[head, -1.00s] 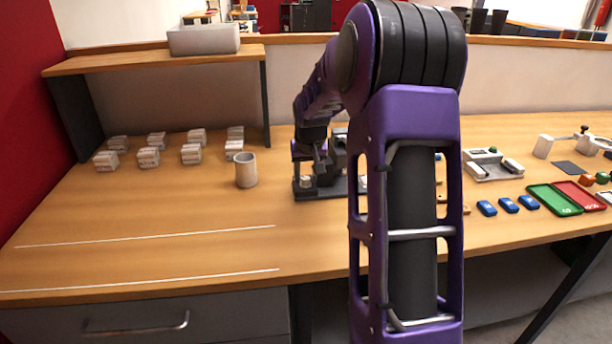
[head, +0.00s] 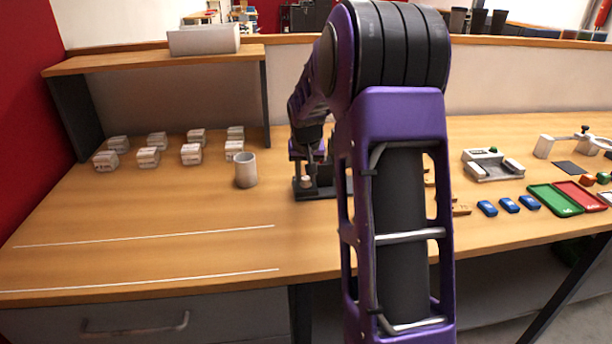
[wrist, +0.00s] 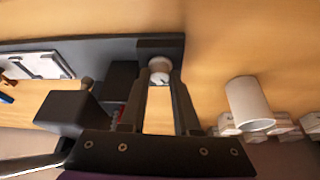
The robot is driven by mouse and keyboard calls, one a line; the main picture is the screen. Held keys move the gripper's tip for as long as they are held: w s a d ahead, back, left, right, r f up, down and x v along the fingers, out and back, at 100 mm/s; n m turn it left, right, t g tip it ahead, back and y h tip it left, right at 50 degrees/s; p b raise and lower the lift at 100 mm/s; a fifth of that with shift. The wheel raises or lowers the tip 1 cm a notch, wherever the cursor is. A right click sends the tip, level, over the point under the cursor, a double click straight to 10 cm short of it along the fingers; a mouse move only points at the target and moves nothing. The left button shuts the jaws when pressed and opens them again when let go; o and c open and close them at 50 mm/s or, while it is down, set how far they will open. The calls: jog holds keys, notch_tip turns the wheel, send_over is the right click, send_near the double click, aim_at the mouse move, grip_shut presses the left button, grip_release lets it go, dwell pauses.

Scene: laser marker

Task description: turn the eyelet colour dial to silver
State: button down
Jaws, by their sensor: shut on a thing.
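The eyelet machine's dark base plate (head: 313,193) lies on the table, largely behind my arm in the head view. In the wrist view the base plate (wrist: 110,48) carries dark blocks and, at one end, a small pale round dial (wrist: 160,66). The dial also shows low in the head view (head: 306,182). My gripper (wrist: 160,76) is shut on the dial, with a fingertip at each side. Its colour marks and pointer are too small to read.
A white cup (head: 246,170) stands left of the machine, with several small white boxes (head: 148,158) beyond it. Right of my arm are blue pieces (head: 508,205), a green tray (head: 556,200) and a red tray (head: 580,196). The front left of the table is clear.

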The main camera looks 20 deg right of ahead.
jog(key=m, duration=0.1)
jog(key=m+h, duration=0.1)
jog(key=m, duration=0.2)
jog(key=shift+w+a+g, duration=0.15)
jog(key=shift+a+g, duration=0.1)
jog(key=shift+g, duration=0.15)
jog(key=shift+m+g+h, duration=0.5)
jog(key=shift+m+g, duration=0.1)
jog(key=shift+m, duration=1)
jog(key=c, duration=0.9)
grip_release()
jog(key=shift+r, duration=0.15)
jog(key=p+v, duration=0.3)
jog(key=v, duration=1.4)
jog(key=shift+a, duration=0.15)
